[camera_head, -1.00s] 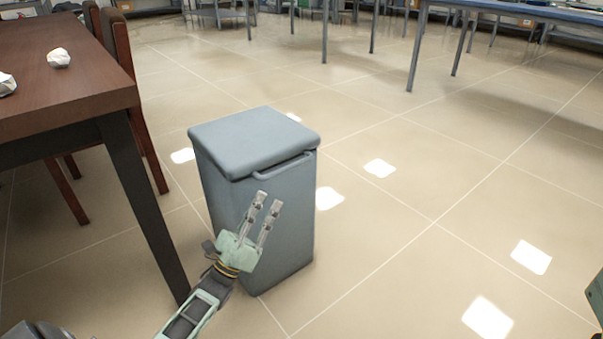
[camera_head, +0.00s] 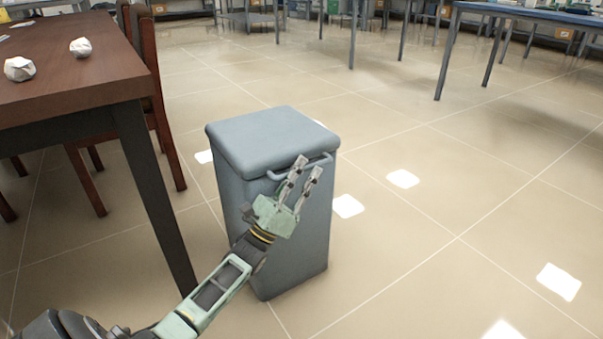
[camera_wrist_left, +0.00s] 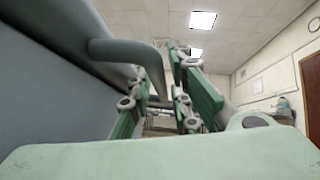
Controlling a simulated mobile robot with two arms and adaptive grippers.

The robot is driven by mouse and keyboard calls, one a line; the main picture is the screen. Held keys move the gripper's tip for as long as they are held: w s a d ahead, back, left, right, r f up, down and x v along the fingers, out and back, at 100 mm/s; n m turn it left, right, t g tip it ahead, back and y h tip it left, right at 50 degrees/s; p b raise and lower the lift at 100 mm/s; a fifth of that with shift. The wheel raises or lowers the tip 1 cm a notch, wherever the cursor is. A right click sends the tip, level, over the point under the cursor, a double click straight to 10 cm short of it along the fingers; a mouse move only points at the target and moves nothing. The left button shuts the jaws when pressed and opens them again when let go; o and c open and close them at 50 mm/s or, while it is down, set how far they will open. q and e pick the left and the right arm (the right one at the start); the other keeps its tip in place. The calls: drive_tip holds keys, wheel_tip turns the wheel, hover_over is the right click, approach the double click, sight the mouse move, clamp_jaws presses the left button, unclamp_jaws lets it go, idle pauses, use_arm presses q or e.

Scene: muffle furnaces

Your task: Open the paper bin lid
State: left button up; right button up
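The grey-blue paper bin (camera_head: 310,240) stands upright on the floor in the head view. Its lid (camera_head: 265,137) lies flat and shut on top. A bar handle (camera_head: 275,176) runs along the lid's front edge. My left gripper (camera_head: 307,169) is in front of the bin with its fingers pointing up at the handle and a gap between them. It is open. In the left wrist view the handle (camera_wrist_left: 125,50) curves close by the left finger; I cannot tell whether they touch. The fingers partly cover the handle and the bin's front. My right gripper is not in view.
A brown table (camera_head: 70,75) with crumpled paper balls (camera_head: 80,47) stands left of the bin, its dark leg (camera_head: 155,200) close by. A wooden chair (camera_head: 160,110) is behind it. Blue-topped tables (camera_head: 520,12) stand far back. The floor to the right is clear.

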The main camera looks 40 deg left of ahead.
use_arm(q)
clamp_jaws()
idle(0.3)
idle(0.3)
